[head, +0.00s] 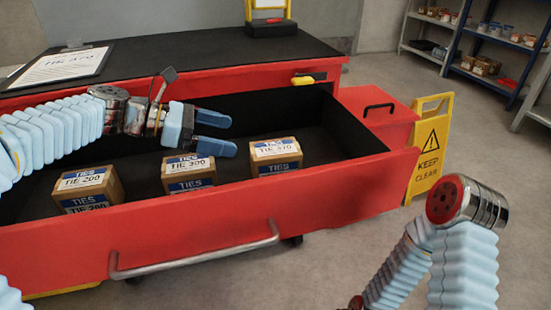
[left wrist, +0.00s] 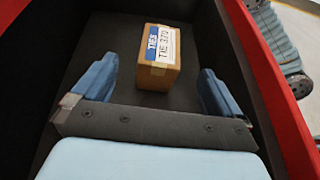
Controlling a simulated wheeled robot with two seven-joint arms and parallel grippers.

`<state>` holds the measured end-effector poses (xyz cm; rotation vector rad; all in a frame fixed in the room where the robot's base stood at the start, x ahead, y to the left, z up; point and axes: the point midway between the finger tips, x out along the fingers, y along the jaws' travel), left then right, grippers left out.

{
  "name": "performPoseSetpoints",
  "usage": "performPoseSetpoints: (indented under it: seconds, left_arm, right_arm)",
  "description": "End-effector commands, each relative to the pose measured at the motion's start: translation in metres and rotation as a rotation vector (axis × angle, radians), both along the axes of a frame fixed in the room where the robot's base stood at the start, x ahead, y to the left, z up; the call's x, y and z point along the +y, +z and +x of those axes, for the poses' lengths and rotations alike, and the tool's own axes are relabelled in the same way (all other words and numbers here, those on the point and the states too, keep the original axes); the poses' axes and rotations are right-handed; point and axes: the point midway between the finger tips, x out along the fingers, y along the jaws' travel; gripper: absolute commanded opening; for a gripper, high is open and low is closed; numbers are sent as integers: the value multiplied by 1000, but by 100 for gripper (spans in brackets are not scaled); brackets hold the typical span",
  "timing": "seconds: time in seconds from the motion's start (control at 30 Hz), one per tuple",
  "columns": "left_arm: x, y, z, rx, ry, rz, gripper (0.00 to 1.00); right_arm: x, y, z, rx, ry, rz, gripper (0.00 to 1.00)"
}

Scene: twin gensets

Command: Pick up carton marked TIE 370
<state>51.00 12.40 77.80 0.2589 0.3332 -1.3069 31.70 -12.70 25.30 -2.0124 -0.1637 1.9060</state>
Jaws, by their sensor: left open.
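The carton marked TIE 370 (head: 275,156) is a small brown box with a blue and white label. It sits at the right of three cartons in the open red drawer (head: 230,212). My left gripper (head: 227,133) is open and empty above the drawer, left of this carton in the head view. In the left wrist view the TIE 370 carton (left wrist: 157,58) lies ahead, between the lines of the two open fingers (left wrist: 157,88) and apart from them. My right arm shows at the lower right of the head view, but its gripper fingers are not visible.
Cartons marked TIE 300 (head: 190,173) and TIE 200 (head: 88,190) stand left in the same drawer. The drawer walls surround them. A TIE 370 sheet (head: 62,66) lies on the black cabinet top (head: 190,57). A yellow KEEP CLEAR sign (head: 428,150) stands on the right.

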Motion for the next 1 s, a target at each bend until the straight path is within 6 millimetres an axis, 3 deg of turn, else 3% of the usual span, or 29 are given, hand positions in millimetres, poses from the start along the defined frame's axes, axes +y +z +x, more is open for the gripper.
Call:
performPoseSetpoints:
  seconds: [0.3,0.57,0.8,1.0]
  left_arm:
    - [-58,-25,13,1,-5,1,100]
    - [-80,-34,19,1,-3,1,100]
    - [-113,-48,26,2,-4,1,100]
    - [-119,-49,28,0,-1,0,100]
  right_arm:
    - [-3,-8,1,-1,-4,-3,43]
    - [-3,-11,1,-2,-5,-4,43]
    - [-2,-16,1,0,-5,-3,43]
    - [-2,-16,1,0,-4,-2,43]
